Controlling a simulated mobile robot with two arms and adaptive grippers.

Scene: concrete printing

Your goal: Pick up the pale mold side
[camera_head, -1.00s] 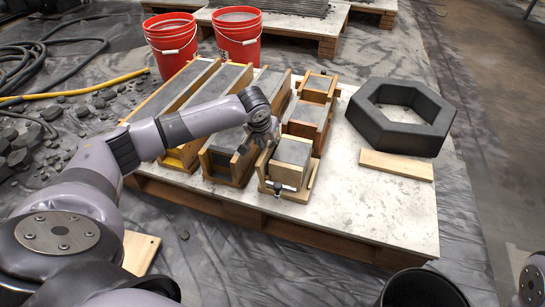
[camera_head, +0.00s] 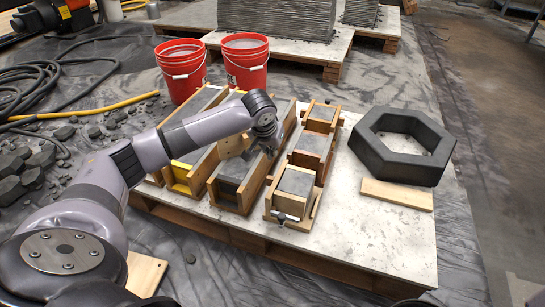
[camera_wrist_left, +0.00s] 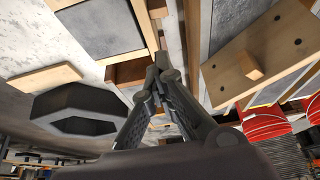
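A pale, flat wooden board, the likely mold side (camera_head: 397,194), lies on the white-topped table in front of the hexagon. It also shows at the left of the left wrist view (camera_wrist_left: 42,78). My left gripper (camera_head: 258,152) is above the wooden molds in the middle, well left of that board. In the left wrist view its fingertips (camera_wrist_left: 158,66) come together, with nothing clearly held between them. A wooden mold wall (camera_wrist_left: 148,25) shows just beyond the tips; whether they touch it is unclear. My right gripper is not in view.
Grey-filled wooden molds (camera_head: 298,182) stand side by side around my left gripper. A dark hexagonal ring (camera_head: 403,145) stands behind the pale board. Red buckets (camera_head: 245,62) are at the back. The table's front right (camera_head: 370,240) is clear. Another pale board (camera_head: 146,272) lies on the floor.

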